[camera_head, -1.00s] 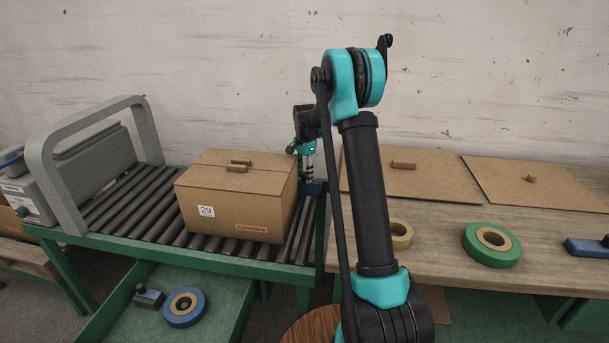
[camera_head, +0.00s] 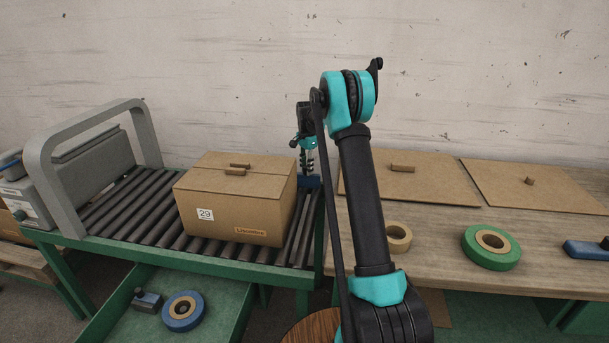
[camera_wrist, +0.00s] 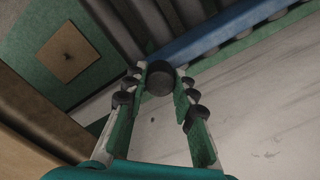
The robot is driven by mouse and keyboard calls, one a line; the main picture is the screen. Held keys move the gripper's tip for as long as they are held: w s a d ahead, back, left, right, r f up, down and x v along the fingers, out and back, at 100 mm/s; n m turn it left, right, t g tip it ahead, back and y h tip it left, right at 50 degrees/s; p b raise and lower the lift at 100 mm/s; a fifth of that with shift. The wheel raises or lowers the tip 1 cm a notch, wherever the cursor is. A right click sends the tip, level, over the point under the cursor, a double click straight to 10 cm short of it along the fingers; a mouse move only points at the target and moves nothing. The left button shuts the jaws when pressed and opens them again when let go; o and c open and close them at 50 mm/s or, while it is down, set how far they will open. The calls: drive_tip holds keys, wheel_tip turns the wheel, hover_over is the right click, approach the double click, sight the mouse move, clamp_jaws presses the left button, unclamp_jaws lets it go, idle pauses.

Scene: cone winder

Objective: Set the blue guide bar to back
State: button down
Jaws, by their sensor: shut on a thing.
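The blue guide bar (camera_head: 309,181) shows at the right end of the roller conveyor, beside the carton, near the wall. In the wrist view the bar (camera_wrist: 222,33) runs as a long blue strip across the top, over the rollers. A dark round knob (camera_wrist: 160,78) stands at the bar. My gripper (camera_head: 308,170) points down at the bar, and its fingers are shut on the knob; the gripper also shows in the wrist view (camera_wrist: 159,82). The arm hides part of the area in front.
A closed carton (camera_head: 235,205) stands on the rollers just left of my gripper. A grey arch (camera_head: 100,165) spans the conveyor further left. The wooden bench (camera_head: 440,240) at right holds cardboard sheets, a tan ring and a green ring (camera_head: 478,257). The wall is close behind.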

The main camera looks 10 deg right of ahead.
drive_tip(key=shift+w+d, duration=0.2)
drive_tip(key=shift+w, duration=0.45)
drive_tip(key=shift+w+d, duration=0.2)
drive_tip(key=shift+w, duration=0.4)
drive_tip(key=c, duration=1.2)
unclamp_jaws()
wheel_tip(320, 180, up, 12)
